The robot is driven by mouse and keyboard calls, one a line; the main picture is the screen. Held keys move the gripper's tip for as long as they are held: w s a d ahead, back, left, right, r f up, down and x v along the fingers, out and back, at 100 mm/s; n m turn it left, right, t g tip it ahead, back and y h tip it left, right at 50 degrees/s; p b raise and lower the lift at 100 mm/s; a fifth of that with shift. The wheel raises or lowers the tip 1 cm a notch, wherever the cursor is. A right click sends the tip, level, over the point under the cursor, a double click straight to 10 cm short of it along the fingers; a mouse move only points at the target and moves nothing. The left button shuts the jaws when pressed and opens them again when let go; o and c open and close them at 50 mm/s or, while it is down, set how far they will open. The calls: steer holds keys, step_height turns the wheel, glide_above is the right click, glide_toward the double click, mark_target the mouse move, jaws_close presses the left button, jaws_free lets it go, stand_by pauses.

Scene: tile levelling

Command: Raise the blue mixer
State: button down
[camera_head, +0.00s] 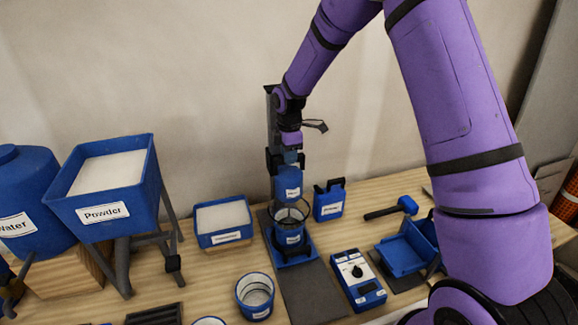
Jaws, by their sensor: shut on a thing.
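The blue mixer (290,183) has a white label on its body. It is upright on a dark stand column (271,118) at the back middle of the table. A clear-rimmed bucket with a blue labelled body (289,238) stands directly below it on the blue base. My gripper (291,154) is at the top of the mixer, shut on it. The fingertips are small and partly hidden. I cannot tell whether the mixer's lower end is inside the bucket.
A blue canister (329,202) stands close right of the mixer. A blue tray of white material (223,218) is to the left, and a powder hopper (105,185) is further left.

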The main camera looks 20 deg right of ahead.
step_height(320, 180, up, 8)
steer(key=shift+f, duration=0.1)
steer(key=shift+w+r, duration=0.1)
steer(key=shift+r, duration=0.2)
steer(key=c, duration=1)
jaws_free()
steer(key=shift+r, duration=0.1)
steer(key=shift+o, duration=0.2)
step_height(320, 180, up, 11)
steer(key=shift+f, duration=0.2)
